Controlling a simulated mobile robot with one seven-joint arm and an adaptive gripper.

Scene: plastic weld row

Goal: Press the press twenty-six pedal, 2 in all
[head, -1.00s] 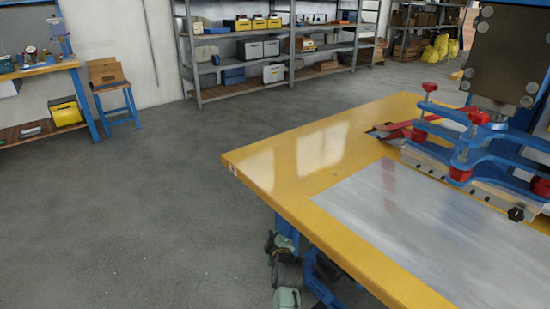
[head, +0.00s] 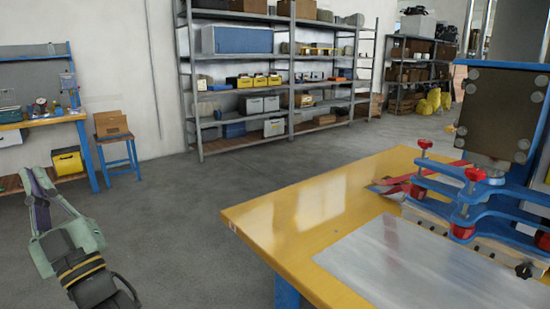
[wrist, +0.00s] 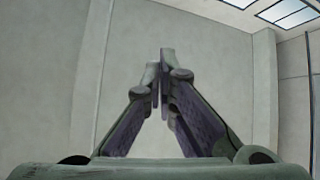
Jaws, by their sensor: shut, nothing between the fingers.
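A blue press (head: 480,195) with red knobs stands on the yellow table (head: 290,225) at the right of the head view. A grey plate (head: 400,265) lies in front of it. I can read no number on the press, and no pedal shows in either view now. My gripper (head: 32,174) is at the lower left of the head view, raised over the open floor, well apart from the table. In the wrist view its fingers (wrist: 160,75) are closed together with nothing between them, against a plain pale wall.
Grey floor (head: 190,205) lies open left of the table. Metal shelves (head: 290,145) with boxes stand along the back wall. A blue stool (head: 118,152) with a cardboard box and a workbench (head: 45,122) stand at the far left.

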